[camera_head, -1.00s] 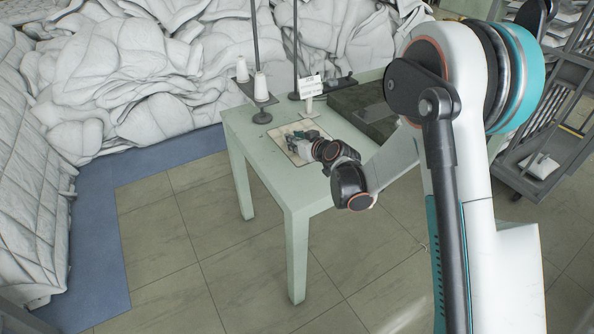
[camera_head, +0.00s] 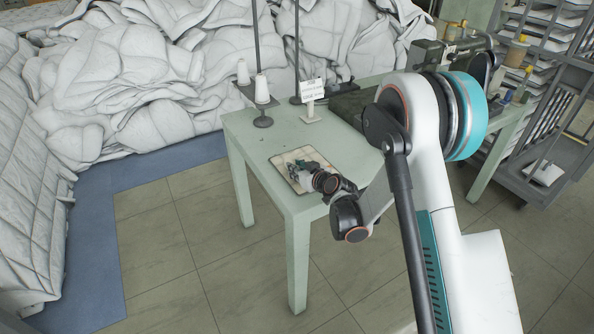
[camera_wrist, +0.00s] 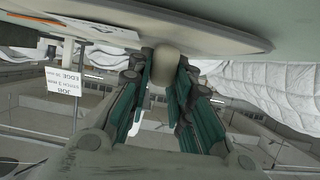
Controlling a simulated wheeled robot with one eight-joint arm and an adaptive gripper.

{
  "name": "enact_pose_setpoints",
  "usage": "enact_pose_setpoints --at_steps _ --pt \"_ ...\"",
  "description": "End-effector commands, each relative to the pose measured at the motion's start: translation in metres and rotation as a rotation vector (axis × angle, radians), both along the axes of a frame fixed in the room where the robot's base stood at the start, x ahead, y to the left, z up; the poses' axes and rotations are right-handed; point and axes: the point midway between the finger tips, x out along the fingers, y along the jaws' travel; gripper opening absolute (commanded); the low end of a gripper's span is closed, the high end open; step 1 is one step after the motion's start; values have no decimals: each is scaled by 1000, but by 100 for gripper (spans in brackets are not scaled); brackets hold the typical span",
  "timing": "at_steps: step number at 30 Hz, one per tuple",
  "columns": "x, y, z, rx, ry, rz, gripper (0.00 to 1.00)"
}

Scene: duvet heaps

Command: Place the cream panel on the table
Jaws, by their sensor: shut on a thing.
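The cream panel (camera_head: 281,165) is a thin flat piece over the near part of the pale green table (camera_head: 252,143). My gripper (camera_head: 311,172) is above it and covers part of it. In the wrist view, the panel (camera_wrist: 222,36) fills the top of the picture, with a rounded pale knob (camera_wrist: 163,66) on its face. My gripper's dark green fingers (camera_wrist: 162,82) are shut on this knob from both sides. The panel lies nearly level, close to the table top; I cannot tell whether it touches.
A white cone (camera_head: 262,89) on a dark stand, a small sign (camera_head: 312,92) and thin poles stand on the table's far part. White duvet heaps (camera_head: 150,75) lie behind. A grey rack (camera_head: 545,150) stands right.

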Motion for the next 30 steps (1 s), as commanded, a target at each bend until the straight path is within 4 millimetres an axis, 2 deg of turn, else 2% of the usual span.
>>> enact_pose_setpoints --at_steps 5,6,9,22,30 --pt "0 0 -3 0 0 0 0" --pt "0 0 -3 0 0 0 22" --pt "0 0 -2 0 0 0 40" --pt "-1 -1 3 0 0 0 40" --pt "-40 -28 24 0 0 -2 40"
